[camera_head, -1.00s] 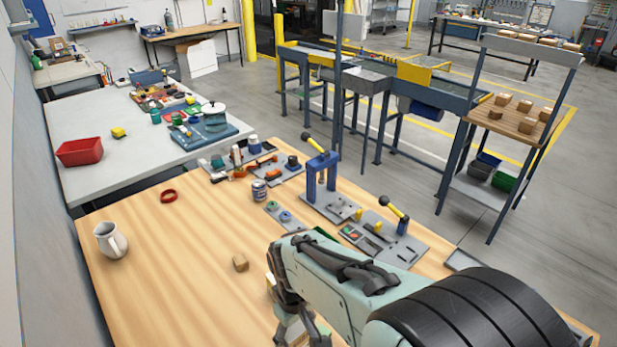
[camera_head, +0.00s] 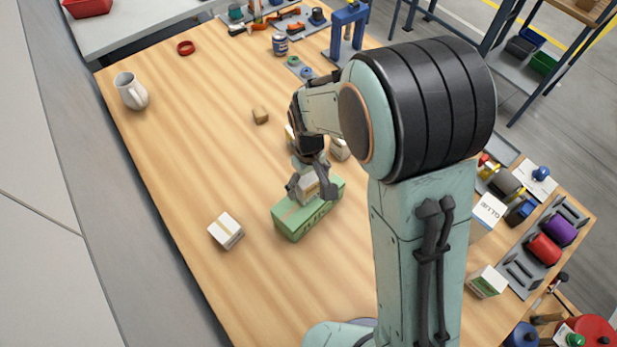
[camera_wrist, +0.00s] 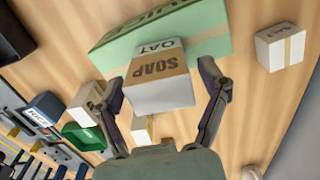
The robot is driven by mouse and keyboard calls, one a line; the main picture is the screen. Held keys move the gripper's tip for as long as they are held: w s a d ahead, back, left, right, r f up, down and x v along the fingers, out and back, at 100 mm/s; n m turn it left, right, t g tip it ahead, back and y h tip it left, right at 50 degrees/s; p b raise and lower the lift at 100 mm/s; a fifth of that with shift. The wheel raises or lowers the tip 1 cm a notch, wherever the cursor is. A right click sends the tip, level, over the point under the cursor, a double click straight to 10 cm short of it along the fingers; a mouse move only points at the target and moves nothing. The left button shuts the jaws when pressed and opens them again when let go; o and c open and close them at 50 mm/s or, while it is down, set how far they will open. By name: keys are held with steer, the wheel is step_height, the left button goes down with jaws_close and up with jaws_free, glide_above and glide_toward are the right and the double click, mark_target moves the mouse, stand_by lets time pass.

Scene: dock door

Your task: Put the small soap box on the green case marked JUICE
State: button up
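The small soap box (camera_head: 308,187), white and brown, is on top of the green case (camera_head: 291,222) in the head view. In the wrist view the soap box (camera_wrist: 160,78) reads OAT SOAP. The green case (camera_wrist: 204,38) lies beyond it, its lettering partly hidden. My gripper (camera_head: 311,192) points down over the case, one finger on each side of the soap box. In the wrist view my gripper (camera_wrist: 163,86) looks open, with a gap clear on the right; contact on the left is hard to tell. The box's underside is hidden.
A white taped box (camera_head: 226,231) stands left of the case. A small brown block (camera_head: 260,116) and another box (camera_head: 340,149) lie farther back. A white pitcher (camera_head: 131,92) and a red ring (camera_head: 185,47) are at far left.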

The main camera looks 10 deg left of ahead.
mark_target(309, 178)
step_height(309, 178, up, 11)
steer(key=shift+r, duration=0.15)
steer(key=s+d+r+m, duration=0.1)
steer(key=s+d+m, duration=0.3)
steer(key=s, duration=0.5)
steer(key=s+d+r+m, duration=0.1)
steer(key=s+d+m, duration=0.2)
steer(key=s+d, duration=0.5)
steer(key=shift+s+d+m+y, duration=0.4)
steer(key=shift+d, duration=0.25)
steer(key=shift+r, duration=0.1)
